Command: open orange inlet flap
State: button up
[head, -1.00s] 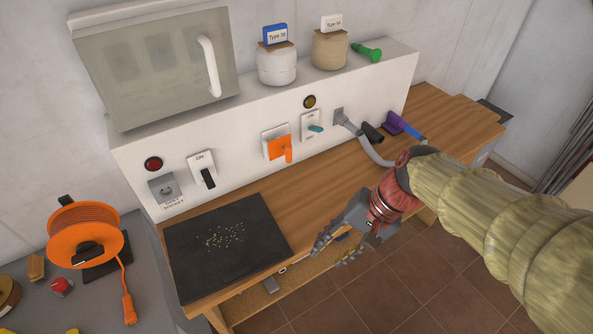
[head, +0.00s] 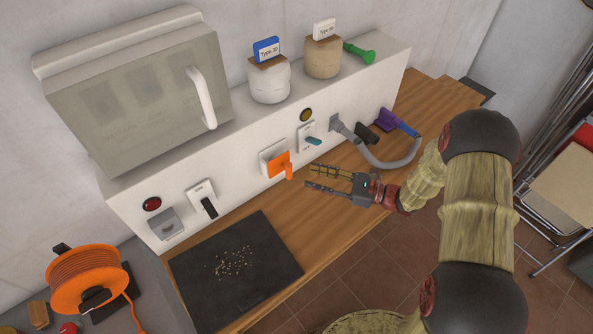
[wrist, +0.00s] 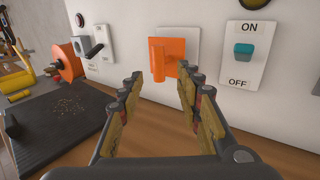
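The orange inlet flap (head: 278,163) sits on a white plate on the front of the white panel. Its orange handle sticks out at the lower right in the head view. In the wrist view the flap (wrist: 168,58) is straight ahead, between and beyond the fingertips, with its handle upright on the left part. My gripper (head: 308,178) is open and empty, just right of the flap and above the wooden counter. In the wrist view my gripper (wrist: 160,88) has its fingers spread, apart from the flap.
A teal ON/OFF switch (wrist: 243,50) is right of the flap. A grey hose (head: 385,160) curves near my arm. A black mat (head: 233,272) with crumbs lies on the wooden counter, and a black-handled switch (head: 203,200) is left of the flap.

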jog(key=x, duration=0.6)
jog(key=shift+a, duration=0.2)
jog(key=shift+c, duration=0.9)
grip_shut()
